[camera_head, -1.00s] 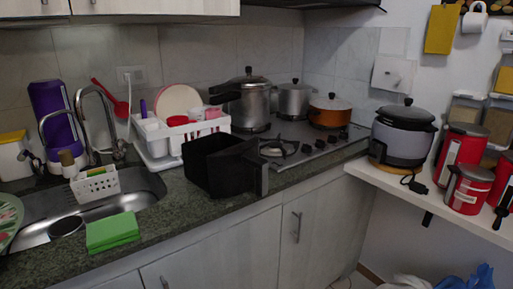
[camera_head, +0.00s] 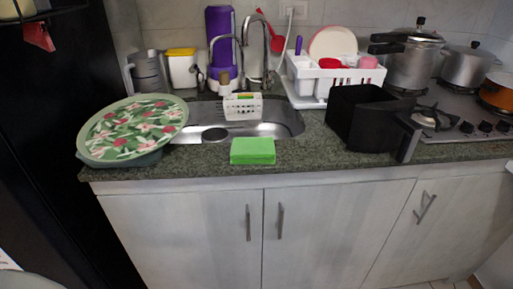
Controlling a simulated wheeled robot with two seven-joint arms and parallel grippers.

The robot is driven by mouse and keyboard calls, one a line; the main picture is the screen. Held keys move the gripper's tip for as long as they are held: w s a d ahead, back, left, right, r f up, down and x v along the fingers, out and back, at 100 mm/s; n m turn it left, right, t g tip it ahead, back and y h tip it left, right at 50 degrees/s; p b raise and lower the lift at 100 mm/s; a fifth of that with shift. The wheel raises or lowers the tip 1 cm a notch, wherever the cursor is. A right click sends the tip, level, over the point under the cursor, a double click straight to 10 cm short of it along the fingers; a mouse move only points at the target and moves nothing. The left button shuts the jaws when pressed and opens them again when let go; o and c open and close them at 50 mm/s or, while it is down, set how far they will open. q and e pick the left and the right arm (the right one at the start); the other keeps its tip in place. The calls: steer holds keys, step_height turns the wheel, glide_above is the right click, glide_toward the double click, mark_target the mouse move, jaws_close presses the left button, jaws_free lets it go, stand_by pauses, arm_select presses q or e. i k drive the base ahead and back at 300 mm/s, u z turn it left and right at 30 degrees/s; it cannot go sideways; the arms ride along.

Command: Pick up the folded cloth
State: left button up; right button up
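The folded cloth (camera_head: 252,151) is bright green and lies flat on the dark stone counter (camera_head: 205,172), at the front edge of the sink. It is near the middle of the head view and nothing covers it. Neither of my grippers shows in the view.
The sink (camera_head: 284,120) with a white caddy (camera_head: 242,106) is behind the cloth. A floral tray (camera_head: 130,127) sits on the counter to the left. A black basket (camera_head: 365,118) with a handle stands to the right, near a white dish rack (camera_head: 330,80). Cabinets (camera_head: 190,230) are below.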

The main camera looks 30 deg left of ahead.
mark_target(248, 150)
steer(key=z, duration=1.8)
steer(key=i, duration=0.95)
steer(key=u, duration=3.5)
